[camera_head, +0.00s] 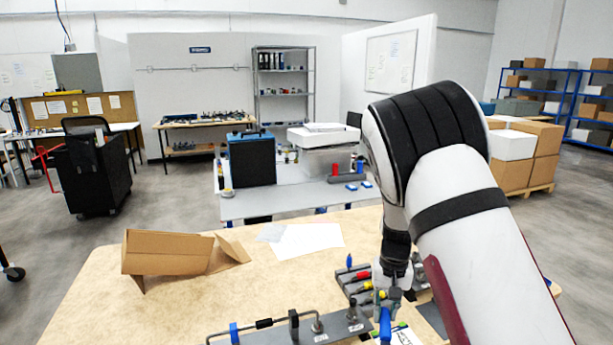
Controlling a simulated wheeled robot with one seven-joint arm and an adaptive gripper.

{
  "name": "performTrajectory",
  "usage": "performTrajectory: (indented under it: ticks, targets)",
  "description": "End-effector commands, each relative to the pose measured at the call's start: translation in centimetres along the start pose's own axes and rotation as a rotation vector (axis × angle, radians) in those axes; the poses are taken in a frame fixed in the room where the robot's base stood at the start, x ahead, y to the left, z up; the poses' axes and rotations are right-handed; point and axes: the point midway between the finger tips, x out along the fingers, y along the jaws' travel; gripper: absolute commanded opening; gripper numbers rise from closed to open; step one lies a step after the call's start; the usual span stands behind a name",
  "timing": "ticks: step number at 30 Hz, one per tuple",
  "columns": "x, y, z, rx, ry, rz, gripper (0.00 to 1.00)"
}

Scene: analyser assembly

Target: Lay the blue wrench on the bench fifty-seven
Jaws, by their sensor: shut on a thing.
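My gripper (393,288) points down over the near right part of the wooden-topped bench (190,305) in front of me. It is shut on a blue-handled tool (385,327), which looks like the blue wrench. The blue part hangs below the fingers, over the grey parts and a white card. I cannot tell whether it touches them. My arm hides much of the bench's right side. No bench number is legible, so I cannot tell which is bench fifty-seven.
A grey fixture with a bent rod (290,330) lies at the front edge. A grey tool rack (352,282) stands beside the gripper. An open cardboard box (165,255) and white paper (308,240) lie farther back. The bench's left-middle is clear. Another grey-topped table (285,203) stands beyond.

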Motion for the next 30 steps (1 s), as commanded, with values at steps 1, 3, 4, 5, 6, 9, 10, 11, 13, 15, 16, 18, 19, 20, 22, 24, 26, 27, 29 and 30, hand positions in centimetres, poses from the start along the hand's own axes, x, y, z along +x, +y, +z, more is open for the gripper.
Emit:
performTrajectory:
  ticks: [1, 3, 4, 5, 6, 9, 10, 11, 13, 15, 16, 18, 19, 20, 22, 24, 26, 27, 29, 30]
  targets:
    - [-0.1, 0.0, -0.1, -0.054, 0.000, 0.000, 0.00]
    - [-0.2, -0.1, -0.3, -0.117, 0.000, 0.000, 0.00]
    - [-0.2, -0.1, -0.3, -0.139, -0.001, 0.000, 0.00]
    - [-0.3, -0.1, -0.4, -0.157, -0.001, 0.000, 0.00]
    - [-0.3, -0.1, -0.4, -0.175, 0.000, 0.000, 0.00]
    - [-0.3, -0.1, -0.5, -0.199, 0.000, 0.001, 0.00]
    - [-0.3, 0.0, -0.5, -0.201, -0.001, 0.000, 0.00]
    - [-0.3, 0.0, -0.4, -0.201, -0.001, -0.001, 0.00]
    - [-0.3, 0.0, -0.4, -0.200, -0.003, -0.001, 0.00]
    - [-0.3, 0.0, -0.4, -0.199, -0.002, -0.001, 0.00]
    - [-0.3, 0.0, -0.4, -0.199, -0.002, -0.002, 0.00]
    - [-0.3, 0.0, -0.5, -0.199, 0.001, -0.001, 0.00]
    - [-0.3, 0.0, -0.5, -0.200, 0.001, 0.000, 0.00]
    - [-0.3, 0.0, -0.5, -0.199, 0.002, 0.000, 0.00]
    - [-0.3, 0.0, -0.5, -0.200, 0.002, 0.000, 0.00]
    - [0.2, 0.0, -0.3, -0.199, -0.001, 0.001, 0.00]
    - [1.3, 0.1, -0.1, -0.199, -0.003, 0.004, 0.00]
    - [2.5, 0.2, 0.1, -0.198, -0.006, 0.007, 0.00]
    - [4.7, 0.5, 0.5, -0.198, -0.008, 0.010, 0.00]
    - [6.3, 0.6, 0.9, -0.198, -0.010, 0.011, 0.00]
